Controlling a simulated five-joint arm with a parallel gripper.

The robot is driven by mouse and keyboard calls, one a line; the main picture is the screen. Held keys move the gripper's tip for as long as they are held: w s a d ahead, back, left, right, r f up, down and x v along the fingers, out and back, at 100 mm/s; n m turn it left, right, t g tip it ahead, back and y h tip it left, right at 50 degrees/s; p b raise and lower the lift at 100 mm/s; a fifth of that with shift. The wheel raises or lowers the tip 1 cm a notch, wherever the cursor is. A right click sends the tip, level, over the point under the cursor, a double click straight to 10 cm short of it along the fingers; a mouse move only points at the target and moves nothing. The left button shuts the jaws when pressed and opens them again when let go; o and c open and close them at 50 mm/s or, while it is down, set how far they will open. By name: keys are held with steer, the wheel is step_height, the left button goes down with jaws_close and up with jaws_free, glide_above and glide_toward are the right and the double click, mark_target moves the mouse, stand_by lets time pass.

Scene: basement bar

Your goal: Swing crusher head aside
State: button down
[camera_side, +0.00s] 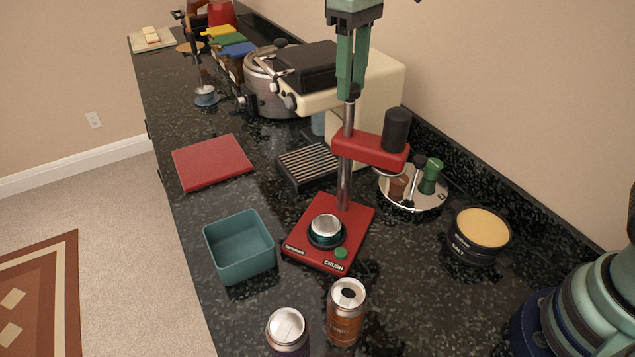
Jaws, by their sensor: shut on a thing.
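The can crusher has a red base (312,255) marked CRUSH, with a round metal-topped seat (325,227) and a green button. A metal post (344,188) rises from the base. The red crusher head (366,151), with a black cylinder (397,128) on its end, juts from the post to the right, off to the side of the seat in this view. My gripper (350,92) points down from the top edge, its green fingers closed around the upper end of the post. The fingers hide the top of the post, and the exact contact is hard to see.
A teal bin (239,262) stands left of the base. Two cans, orange (346,325) and dark (287,330), stand in front. A salt tub (480,228) and round tray (428,203) are right. A cream appliance (385,88) stands close behind. A red board (212,162) lies left.

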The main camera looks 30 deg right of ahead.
steer(key=c, duration=0.5)
jaws_free()
step_height(320, 180, up, 12)
stand_by(0.5)
